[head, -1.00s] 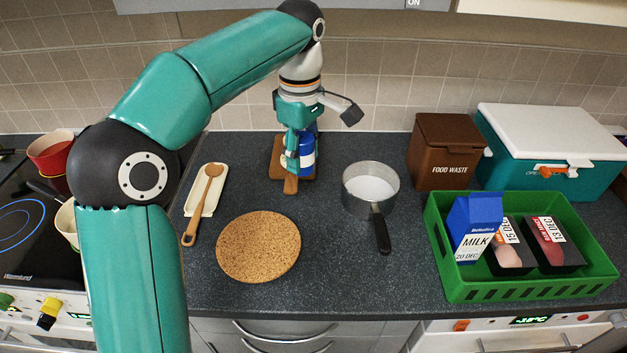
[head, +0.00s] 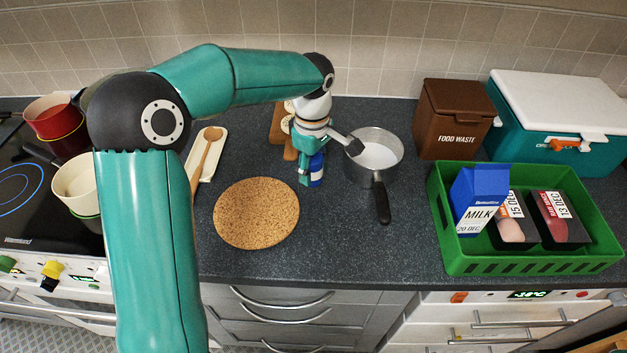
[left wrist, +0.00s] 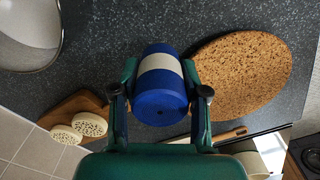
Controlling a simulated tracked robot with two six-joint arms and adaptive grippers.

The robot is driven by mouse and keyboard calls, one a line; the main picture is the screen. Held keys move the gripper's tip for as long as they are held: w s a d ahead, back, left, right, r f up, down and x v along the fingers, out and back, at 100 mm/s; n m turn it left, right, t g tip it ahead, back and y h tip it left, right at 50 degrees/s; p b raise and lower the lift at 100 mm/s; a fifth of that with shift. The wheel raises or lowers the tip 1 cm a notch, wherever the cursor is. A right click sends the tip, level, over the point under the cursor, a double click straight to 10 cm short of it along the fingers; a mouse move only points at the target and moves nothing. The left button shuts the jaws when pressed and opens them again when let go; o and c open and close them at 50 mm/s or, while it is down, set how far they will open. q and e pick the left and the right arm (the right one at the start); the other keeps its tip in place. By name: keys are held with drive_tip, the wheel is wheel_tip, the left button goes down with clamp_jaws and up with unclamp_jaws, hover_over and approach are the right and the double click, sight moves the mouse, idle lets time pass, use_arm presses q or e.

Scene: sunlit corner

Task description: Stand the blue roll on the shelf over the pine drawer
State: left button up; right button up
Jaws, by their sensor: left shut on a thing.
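The blue roll (head: 317,168) has a pale band around its middle. My left gripper (head: 308,172) is shut on it over the dark worktop, between the cork mat and the steel pan. In the left wrist view the roll (left wrist: 160,103) sits between the two fingers of the gripper (left wrist: 160,72), with one round blue end toward the camera. The gripper hides part of the roll in the head view. I cannot make out the shelf or the pine drawer for certain. My right gripper is not in view.
A wooden stand (head: 279,122) with pale pierced discs is behind the gripper. The cork mat (head: 256,213) lies in front-left, the pan (head: 374,158) close on the right. A green crate (head: 530,262) stands farther right. The worktop (head: 345,245) between mat and crate is mostly clear.

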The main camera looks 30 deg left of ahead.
sight(313, 181)
use_arm(q)
drive_tip(key=shift+f, duration=2.2)
drive_tip(key=shift+f, duration=0.2)
drive_tip(key=o, duration=0.9)
drive_tip(key=shift+r, duration=0.1)
drive_tip(key=shift+r, duration=0.1)
